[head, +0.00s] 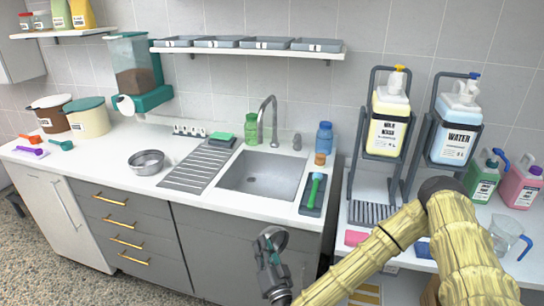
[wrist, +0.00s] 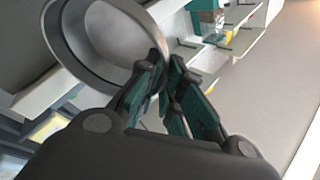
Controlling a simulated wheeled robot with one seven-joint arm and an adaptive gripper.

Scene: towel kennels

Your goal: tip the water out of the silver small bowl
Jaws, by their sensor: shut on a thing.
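My gripper (head: 268,262) is in front of the grey cabinets, below the sink in the head view. It is shut on the rim of a silver small bowl (head: 279,237), of which only a little shows there. In the wrist view the silver small bowl (wrist: 62,42) fills the upper left, its round rim pinched by the fingertips (wrist: 165,75). The bowl looks tilted, but the camera is also turned, so I cannot tell how far. I see no water in it. The sink (head: 262,176) is empty, under a grey tap.
Another, wider silver bowl (head: 146,163) stands on the counter, left of the ribbed drainboard (head: 196,172). A green brush (head: 314,188) lies in a dark tray at the sink's right. Jug stands (head: 382,150) with bottles rise farther right. The counter's front edge lies behind my gripper.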

